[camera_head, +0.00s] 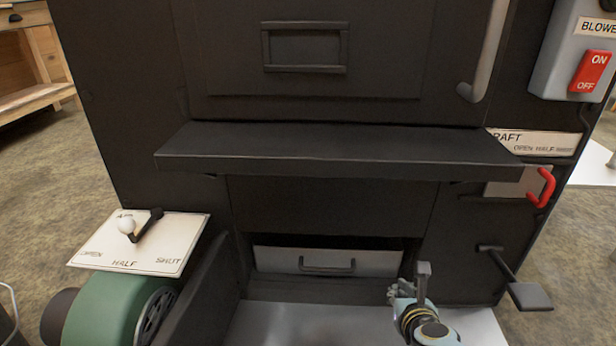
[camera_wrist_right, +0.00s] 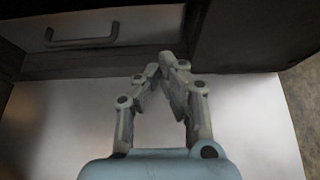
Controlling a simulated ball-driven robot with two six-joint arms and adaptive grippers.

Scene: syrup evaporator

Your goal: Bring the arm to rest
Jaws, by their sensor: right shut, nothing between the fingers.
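My right gripper (camera_head: 405,288) is low at the right of centre in the head view, in front of the dark evaporator front. In the right wrist view my right gripper (camera_wrist_right: 163,66) has its fingertips together with nothing between them. It is over the pale metal sheet (camera_head: 290,325), to the right of the ash drawer (camera_head: 330,262) with its dark handle. In the right wrist view the drawer (camera_wrist_right: 100,30) is ahead and to the left. My left gripper is not in the head view.
A dark shelf (camera_head: 330,152) juts out above the drawer. At right are a pedal (camera_head: 530,296), a red handle (camera_head: 545,187) and a blower switch box (camera_head: 585,60). At left a lever plate marked OPEN, HALF, SHUT (camera_head: 165,250) sits above a green blower (camera_head: 110,305).

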